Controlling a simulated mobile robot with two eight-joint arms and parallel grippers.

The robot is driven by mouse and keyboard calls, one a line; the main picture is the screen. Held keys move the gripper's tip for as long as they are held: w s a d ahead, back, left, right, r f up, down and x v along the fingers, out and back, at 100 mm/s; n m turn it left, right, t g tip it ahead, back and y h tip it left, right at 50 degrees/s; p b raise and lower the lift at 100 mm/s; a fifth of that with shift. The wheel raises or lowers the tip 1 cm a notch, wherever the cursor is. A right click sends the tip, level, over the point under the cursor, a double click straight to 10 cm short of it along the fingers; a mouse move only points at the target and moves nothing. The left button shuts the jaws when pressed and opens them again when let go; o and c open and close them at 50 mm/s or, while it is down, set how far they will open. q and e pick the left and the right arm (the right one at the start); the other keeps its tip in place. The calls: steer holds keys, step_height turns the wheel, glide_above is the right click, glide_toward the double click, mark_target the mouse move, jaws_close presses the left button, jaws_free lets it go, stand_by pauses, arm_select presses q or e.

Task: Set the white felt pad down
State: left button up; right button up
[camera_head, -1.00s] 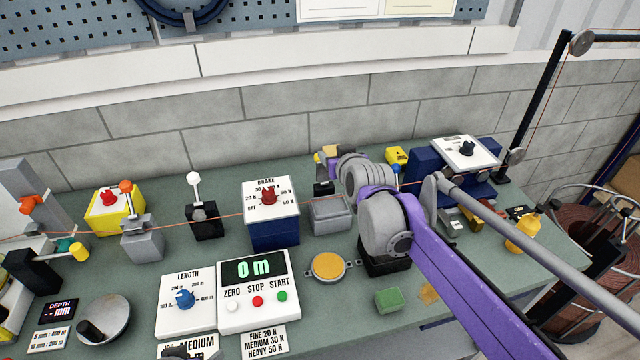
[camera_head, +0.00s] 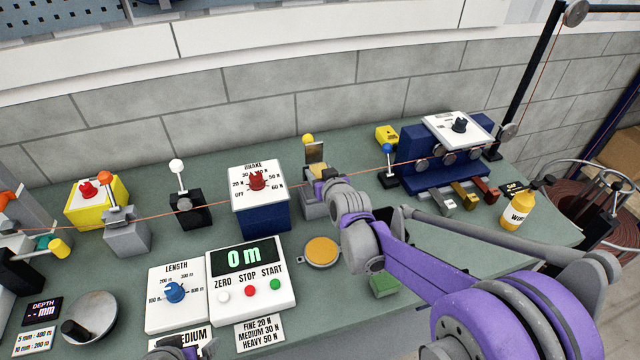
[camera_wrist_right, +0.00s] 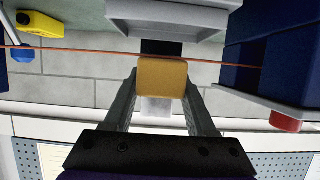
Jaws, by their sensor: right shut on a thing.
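My right gripper (camera_head: 318,172) is shut on a small block-like pad (camera_wrist_right: 162,78), which looks yellow-ochre rather than white in the right wrist view. It holds the pad beside the thin orange line (camera_wrist_right: 80,50), at the post with a metal plate (camera_head: 315,153). The line passes at the pad's edge; I cannot tell whether they touch. A pale square patch (camera_wrist_right: 156,107) shows beyond the pad, between the fingers. No clearly white pad is visible. Part of my left arm shows at the bottom edge of the head view; its fingertips are unclear.
A grey open box (camera_head: 318,208) stands just in front of the post. The brake box (camera_head: 262,215) is to its left, and the blue roller unit (camera_head: 420,165) is to its right. A round orange-topped dish (camera_head: 321,251) and a green block (camera_head: 384,285) lie nearer.

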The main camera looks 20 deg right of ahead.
steer(key=shift+f, duration=1.85)
steer(key=shift+f, duration=0.1)
steer(key=shift+f+b, duration=0.15)
steer(key=shift+b, duration=0.15)
steer(key=o, duration=1)
steer(key=shift+o, duration=0.2)
steer(key=shift+r, duration=0.3)
steer(key=v, duration=1.2)
steer(key=s+f+g, duration=0.2)
steer(key=s, duration=0.5)
steer(key=s+f+g, duration=0.3)
steer(key=s, duration=0.5)
steer(key=s+f+g, duration=0.2)
steer(key=s+g, duration=0.1)
steer(key=s, duration=0.5)
steer(key=shift+s+f+p, duration=0.15)
steer(key=shift+f+p, duration=0.1)
steer(key=shift+p, duration=0.05)
